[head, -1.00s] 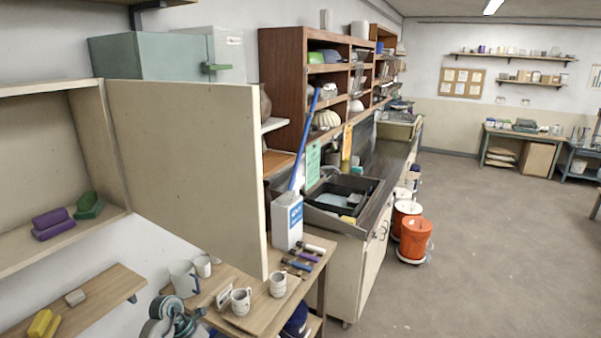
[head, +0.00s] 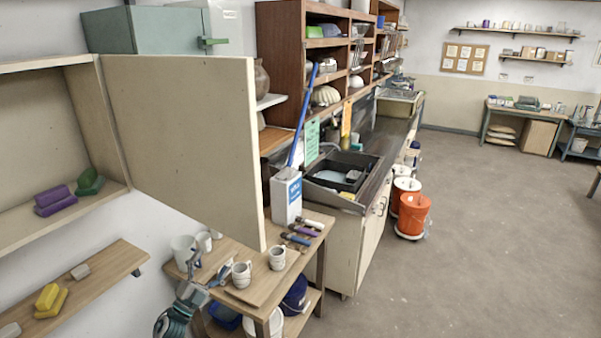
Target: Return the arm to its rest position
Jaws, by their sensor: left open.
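My left gripper (head: 194,287) is low in the head view, left of centre, in front of the small wooden table (head: 262,300). Its fingers point up, are apart, and appear empty. From this angle they overlap the table's near left edge, close to a white mug (head: 184,252); I cannot tell whether they touch anything. The rest of my left arm (head: 172,322) runs down out of the frame. My right gripper is not in view.
An open cabinet door (head: 188,150) stands above the gripper. A wooden shelf (head: 100,285) with a yellow block (head: 50,298) is at left. Mugs (head: 277,257) and tools crowd the table. Orange buckets (head: 412,213) stand by the counter. The floor at right is clear.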

